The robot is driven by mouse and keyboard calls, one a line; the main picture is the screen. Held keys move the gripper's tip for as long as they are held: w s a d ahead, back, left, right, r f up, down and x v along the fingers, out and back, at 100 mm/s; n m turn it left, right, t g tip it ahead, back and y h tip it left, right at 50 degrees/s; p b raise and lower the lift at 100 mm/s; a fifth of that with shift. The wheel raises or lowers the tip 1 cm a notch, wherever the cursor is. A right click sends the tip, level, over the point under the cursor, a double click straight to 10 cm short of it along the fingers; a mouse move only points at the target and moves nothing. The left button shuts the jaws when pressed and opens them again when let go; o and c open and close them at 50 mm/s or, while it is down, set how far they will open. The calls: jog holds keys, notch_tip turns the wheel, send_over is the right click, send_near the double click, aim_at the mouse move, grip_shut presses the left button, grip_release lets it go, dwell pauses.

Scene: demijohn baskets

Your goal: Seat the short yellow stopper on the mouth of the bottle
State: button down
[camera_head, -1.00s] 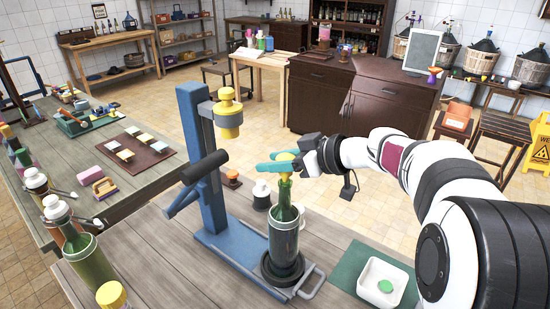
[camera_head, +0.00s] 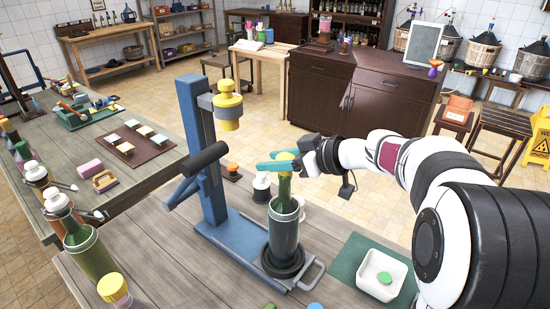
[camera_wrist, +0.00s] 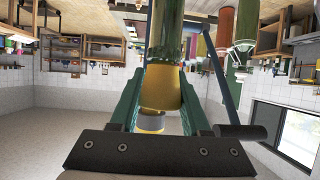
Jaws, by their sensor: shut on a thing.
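The green bottle (camera_head: 283,236) stands upright on the round black base of a blue press (camera_head: 203,150), its neck pointing up. My gripper (camera_head: 284,162) has teal fingers and is shut on the yellow stopper (camera_head: 285,156) at the top of the neck. In the wrist view, which is upside down, the stopper (camera_wrist: 161,90) sits between both fingers, against the end of the green bottle neck (camera_wrist: 165,40). The fingers hide part of the stopper and mouth, so I cannot tell how far it is in.
The press's yellow head (camera_head: 228,108) hangs behind and left of the bottle. A white tray (camera_head: 362,279) with a green disc lies on a green mat at right. A white-capped container (camera_head: 261,187) stands behind the bottle. Several bottles line the left table.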

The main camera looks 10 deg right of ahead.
jog(key=shift+c, duration=1.4)
grip_release()
jog(key=v, duration=1.5)
jog(key=shift+s+d+r, duration=0.2)
jog(key=shift+s+r, duration=0.05)
jog(key=shift+r, duration=0.05)
